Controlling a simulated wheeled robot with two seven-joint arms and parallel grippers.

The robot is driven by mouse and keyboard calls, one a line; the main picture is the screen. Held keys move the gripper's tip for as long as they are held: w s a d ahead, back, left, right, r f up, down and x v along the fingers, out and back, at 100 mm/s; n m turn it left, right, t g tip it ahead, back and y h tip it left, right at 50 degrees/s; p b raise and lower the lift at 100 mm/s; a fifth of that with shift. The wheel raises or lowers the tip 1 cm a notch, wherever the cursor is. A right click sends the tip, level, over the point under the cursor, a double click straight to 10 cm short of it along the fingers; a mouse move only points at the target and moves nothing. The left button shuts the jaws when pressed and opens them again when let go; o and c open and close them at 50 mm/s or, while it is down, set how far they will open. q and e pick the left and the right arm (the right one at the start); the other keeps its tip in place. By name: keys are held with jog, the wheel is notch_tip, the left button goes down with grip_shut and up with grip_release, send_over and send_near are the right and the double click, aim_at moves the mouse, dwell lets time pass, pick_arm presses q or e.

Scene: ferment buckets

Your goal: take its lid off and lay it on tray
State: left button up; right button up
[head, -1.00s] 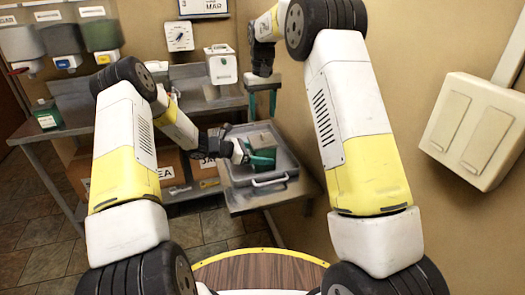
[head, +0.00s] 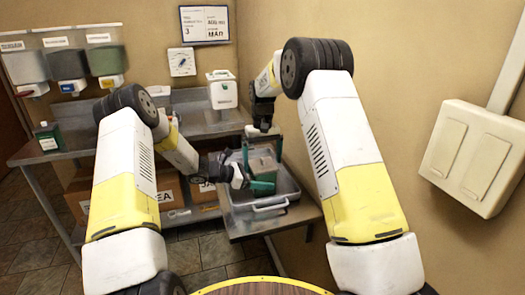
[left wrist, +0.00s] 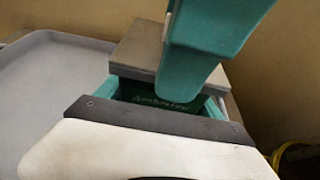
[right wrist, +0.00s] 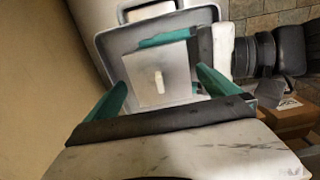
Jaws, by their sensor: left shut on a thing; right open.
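A small bucket (left wrist: 170,100) with dark green sides stands within the grey tray (head: 236,213), topped by a flat grey square lid (right wrist: 150,75). My right gripper (head: 263,148) points down over the lid, open.
The tray sits on a metal table by the right wall, with bare tray floor beside the bucket. A white container (head: 222,90) and a green bottle (head: 48,137) stand on the back bench. Cardboard boxes (head: 170,195) are underneath.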

jog(key=shift+f, duration=0.2)
jog(key=c, duration=1.5)
jog(key=shift+o, duration=0.2)
jog(key=shift+r, duration=0.15)
jog(key=shift+r, duration=0.95)
